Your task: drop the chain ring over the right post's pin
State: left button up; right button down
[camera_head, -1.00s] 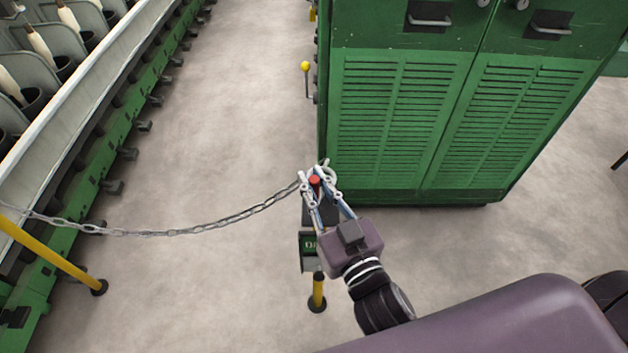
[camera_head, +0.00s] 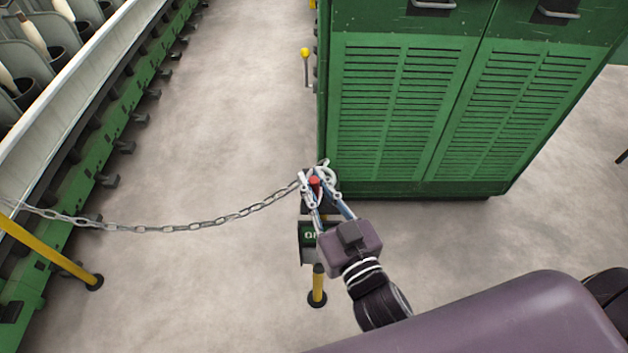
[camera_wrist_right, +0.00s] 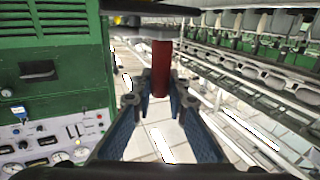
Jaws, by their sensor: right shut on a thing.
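My right gripper (camera_head: 316,189) is shut on the chain ring's red grip (camera_head: 315,182), and this red cylinder (camera_wrist_right: 161,70) stands between the fingertips in the wrist view. The pale chain ring (camera_head: 327,178) is at the fingertips, and the chain (camera_head: 180,227) sags from there to the left post (camera_head: 45,250). The right post (camera_head: 318,285), yellow with a black foot, stands below the gripper in the head view. Its top and pin are largely covered by the gripper and ring, so I cannot tell whether the ring is around the pin. My left gripper is out of view.
A green louvred cabinet (camera_head: 400,110) stands just beyond the right post. The spinning frame (camera_head: 75,150) runs along the left. A dark sign (camera_head: 307,240) hangs on the right post. The aisle floor (camera_head: 220,120) between frame and cabinet is clear apart from the chain.

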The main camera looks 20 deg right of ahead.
jog(key=shift+f, duration=0.45)
dwell(0.4)
jog(key=c, duration=1.8)
grip_release()
jog(key=s+d, duration=0.1)
jog(key=s, duration=1.1)
jog(key=shift+d, duration=0.25)
